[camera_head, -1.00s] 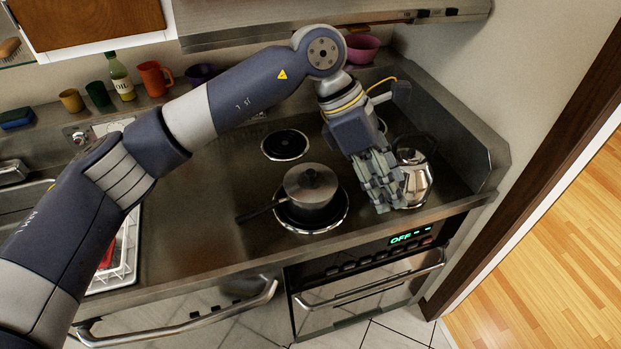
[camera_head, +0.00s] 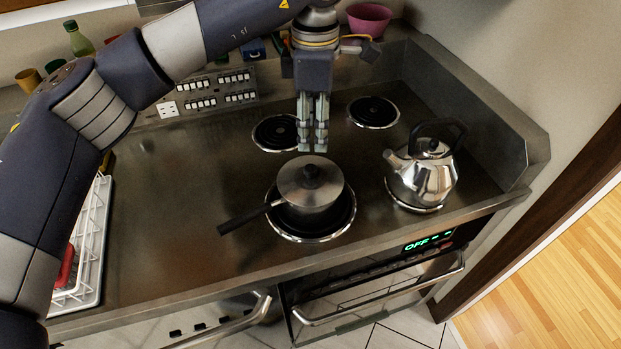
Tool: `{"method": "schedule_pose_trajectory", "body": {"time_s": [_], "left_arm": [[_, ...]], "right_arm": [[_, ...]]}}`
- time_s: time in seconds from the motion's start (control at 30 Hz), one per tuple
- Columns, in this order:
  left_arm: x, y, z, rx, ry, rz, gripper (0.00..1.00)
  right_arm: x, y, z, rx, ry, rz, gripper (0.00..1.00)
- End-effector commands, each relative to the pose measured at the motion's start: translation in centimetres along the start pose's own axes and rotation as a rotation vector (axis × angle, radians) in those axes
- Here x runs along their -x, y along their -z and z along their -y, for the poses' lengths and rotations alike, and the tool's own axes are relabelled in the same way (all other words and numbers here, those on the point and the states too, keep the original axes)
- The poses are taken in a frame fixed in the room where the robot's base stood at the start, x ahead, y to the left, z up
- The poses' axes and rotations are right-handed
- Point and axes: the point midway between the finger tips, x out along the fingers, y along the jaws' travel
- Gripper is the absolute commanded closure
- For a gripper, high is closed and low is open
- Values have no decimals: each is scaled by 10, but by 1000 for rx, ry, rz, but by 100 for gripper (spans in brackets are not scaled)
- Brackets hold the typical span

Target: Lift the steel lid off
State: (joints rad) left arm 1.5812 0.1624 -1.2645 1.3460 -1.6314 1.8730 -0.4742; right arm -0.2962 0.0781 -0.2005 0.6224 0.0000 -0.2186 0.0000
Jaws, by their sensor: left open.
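The steel lid (camera_head: 296,182) with a dark round knob (camera_head: 311,173) sits on a small saucepan (camera_head: 309,214). The pan stands on the front left coil burner (camera_head: 337,229), its dark handle (camera_head: 243,219) pointing left and toward the front. My left gripper (camera_head: 312,149) points down just behind the lid in the picture, apart from the knob as far as I can tell. Its fingers are open with a narrow gap and nothing between them. My right gripper is not in view.
A steel kettle (camera_head: 427,180) stands on the front right burner. Two back burners (camera_head: 374,112) are bare. A white dish rack (camera_head: 86,253) is at the left. A pink bowl (camera_head: 369,19) and bottle (camera_head: 78,40) stand behind. The counter left of the pan is clear.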

Motion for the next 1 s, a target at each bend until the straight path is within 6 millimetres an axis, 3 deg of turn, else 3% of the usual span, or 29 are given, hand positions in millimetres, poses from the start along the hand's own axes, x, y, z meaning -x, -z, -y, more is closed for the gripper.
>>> {"method": "schedule_pose_trajectory", "body": {"time_s": [0.03,0.17,0.5,0.63,1.0], "left_arm": [[-10,0,0,1,0,-1,54],[-17,0,0,1,1,-1,54],[-62,1,0,1,3,0,54],[-70,2,-1,2,2,0,54],[-114,7,-8,2,4,0,54]], "right_arm": [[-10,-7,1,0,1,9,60],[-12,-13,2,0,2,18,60],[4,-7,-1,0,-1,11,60],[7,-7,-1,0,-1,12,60],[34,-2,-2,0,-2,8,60]]}}
